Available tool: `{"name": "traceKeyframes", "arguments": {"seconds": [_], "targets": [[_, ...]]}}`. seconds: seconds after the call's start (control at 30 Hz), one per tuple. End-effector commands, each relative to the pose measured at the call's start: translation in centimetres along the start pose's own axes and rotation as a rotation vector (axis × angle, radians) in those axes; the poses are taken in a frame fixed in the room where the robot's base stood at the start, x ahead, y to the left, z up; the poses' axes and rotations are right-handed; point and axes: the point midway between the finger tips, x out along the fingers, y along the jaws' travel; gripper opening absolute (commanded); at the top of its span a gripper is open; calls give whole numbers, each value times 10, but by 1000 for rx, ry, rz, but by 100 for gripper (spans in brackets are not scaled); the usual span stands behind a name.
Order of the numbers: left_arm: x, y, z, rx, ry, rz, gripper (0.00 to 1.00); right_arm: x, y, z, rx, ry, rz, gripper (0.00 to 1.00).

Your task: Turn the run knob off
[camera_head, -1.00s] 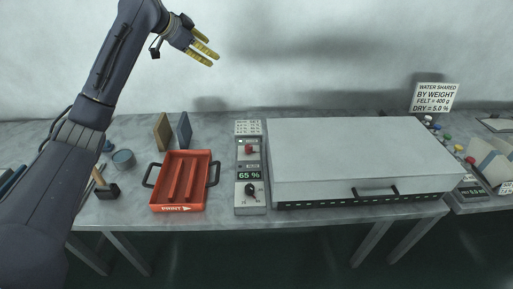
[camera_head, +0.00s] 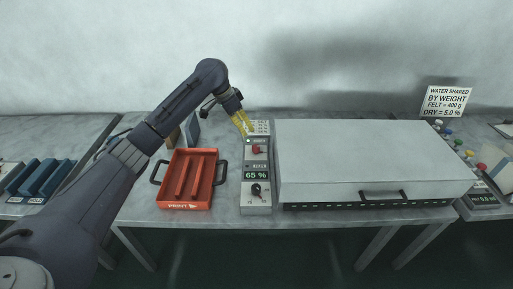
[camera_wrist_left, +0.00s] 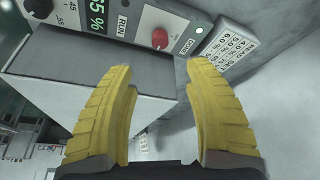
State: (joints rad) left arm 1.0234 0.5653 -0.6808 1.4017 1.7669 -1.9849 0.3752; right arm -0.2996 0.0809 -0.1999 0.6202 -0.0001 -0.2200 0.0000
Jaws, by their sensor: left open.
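The control panel (camera_head: 245,208) is a tall grey box on the bench between the red tray and the large pale box. A red knob (camera_head: 256,150) sits on its upper part; in the left wrist view the red knob (camera_wrist_left: 160,38) is beside a RUN label. A black dial knob (camera_head: 256,189) sits lower, below a 65 % display (camera_head: 256,175). My left gripper (camera_head: 243,124) has yellow fingers and is above the panel's top end. My right gripper is not in view.
A red tray (camera_head: 161,204) with black handles stands left of the panel. The large pale box (camera_head: 365,150) with a front handle stands close on its right. A sign (camera_head: 446,101) and several coloured knobs are at the far right. Blue blocks (camera_head: 45,178) lie far left.

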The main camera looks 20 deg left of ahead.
Motion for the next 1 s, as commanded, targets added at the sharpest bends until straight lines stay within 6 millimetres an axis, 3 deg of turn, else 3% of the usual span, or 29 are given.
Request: {"name": "traceKeyframes", "arguments": {"seconds": [0.4, 0.6, 1.0], "targets": [[79, 1, 0, -2, 0, 4, 52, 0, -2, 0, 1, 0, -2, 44], [109, 0, 0, -2, 0, 1, 52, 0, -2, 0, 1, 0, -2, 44], [139, 0, -1, 0, 1, 0, 52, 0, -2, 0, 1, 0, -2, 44]]}}
